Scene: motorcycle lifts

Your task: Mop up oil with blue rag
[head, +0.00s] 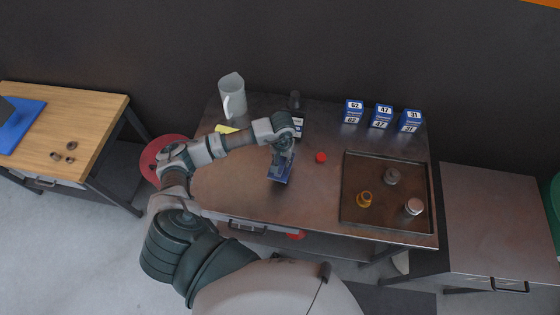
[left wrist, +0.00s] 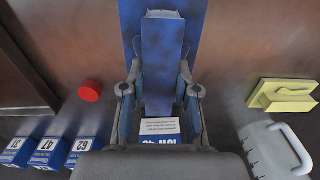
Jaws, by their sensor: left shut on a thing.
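The blue rag (head: 280,173) is in my left gripper (head: 284,157), low over the middle of the metal workbench (head: 235,190). In the left wrist view the rag (left wrist: 164,60) shows as a flat blue strip between the two fingers of the gripper (left wrist: 158,88), with a wider blue part behind it. The fingers are shut on the rag. Whether it touches the bench top is hard to tell. No oil patch can be made out; the gripper and rag hide part of the bench. My right gripper is not in view.
A blue-and-white labelled container (head: 298,126) stands close behind the gripper. A red cap (head: 321,157) lies to its right.

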